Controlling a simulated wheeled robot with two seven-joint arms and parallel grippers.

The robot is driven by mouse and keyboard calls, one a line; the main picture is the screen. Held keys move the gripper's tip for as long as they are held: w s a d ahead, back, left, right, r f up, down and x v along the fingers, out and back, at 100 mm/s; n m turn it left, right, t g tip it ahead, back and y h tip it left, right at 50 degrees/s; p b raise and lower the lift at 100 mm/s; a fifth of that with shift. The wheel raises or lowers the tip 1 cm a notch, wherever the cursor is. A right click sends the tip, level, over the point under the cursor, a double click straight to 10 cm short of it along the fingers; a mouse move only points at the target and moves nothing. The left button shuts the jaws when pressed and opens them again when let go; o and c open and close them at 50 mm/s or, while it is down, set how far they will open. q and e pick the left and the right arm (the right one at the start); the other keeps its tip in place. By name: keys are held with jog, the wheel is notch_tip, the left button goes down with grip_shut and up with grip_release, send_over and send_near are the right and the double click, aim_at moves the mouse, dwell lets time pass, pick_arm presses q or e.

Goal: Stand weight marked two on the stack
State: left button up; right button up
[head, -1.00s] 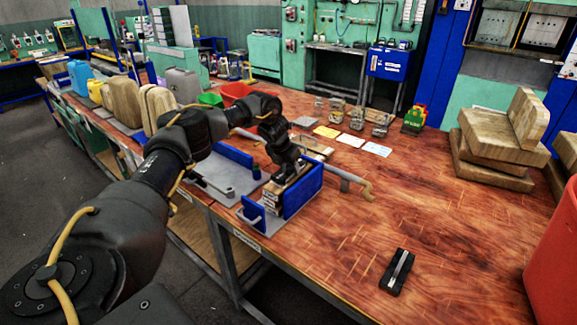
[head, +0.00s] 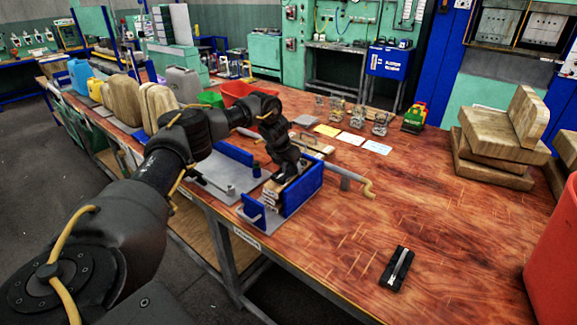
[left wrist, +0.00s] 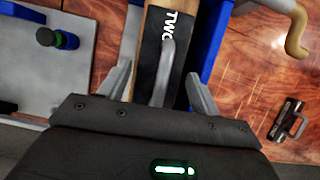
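The weight marked TWO (left wrist: 172,40) shows in the left wrist view as a dark block with white letters and a grey handle (left wrist: 166,78). It lies along a wooden-coloured piece inside the blue-sided press. In the head view the stack (head: 272,193) of layered pieces stands between the press's blue walls (head: 304,187). My left gripper (left wrist: 160,88) is open, with one finger on each side of the handle and gaps to both. In the head view the left gripper (head: 287,168) is just above the stack and hides its top. My right gripper is out of view.
Another dark weight with a silver handle (head: 397,269) lies on the front right of the wooden table. A crank handle (head: 366,188) sticks out right of the press. Wooden blocks (head: 493,153) and a red container (head: 556,255) stand at the right. The middle right tabletop is clear.

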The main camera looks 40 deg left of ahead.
pick_arm(q)
jog(key=shift+o, duration=0.8)
jog(key=shift+s+f, duration=0.15)
jog(key=shift+f, duration=0.1)
jog(key=b+v, duration=0.2)
jog(key=v, duration=0.9)
jog(key=shift+w+r, duration=0.2)
jog(key=shift+w, duration=0.05)
